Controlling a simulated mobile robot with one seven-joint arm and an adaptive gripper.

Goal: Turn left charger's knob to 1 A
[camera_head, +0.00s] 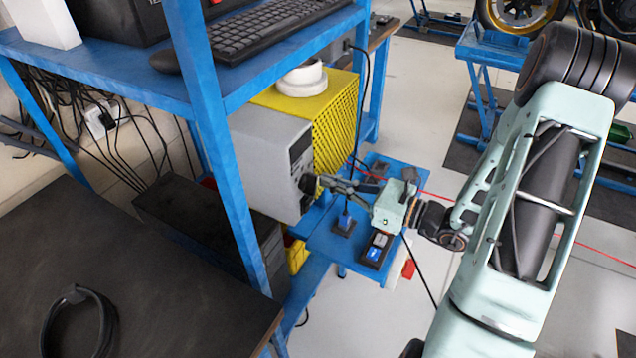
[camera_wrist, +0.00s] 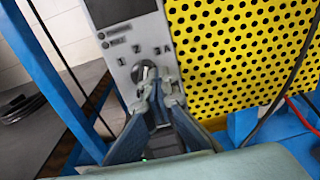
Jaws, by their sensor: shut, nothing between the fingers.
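The fingers partly hide the knob's lower edge.
A blue post (camera_head: 222,150) stands left of the charger. A small blue shelf (camera_head: 330,240) with small devices lies below my gripper. A dark cable (camera_wrist: 292,85) hangs at right.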

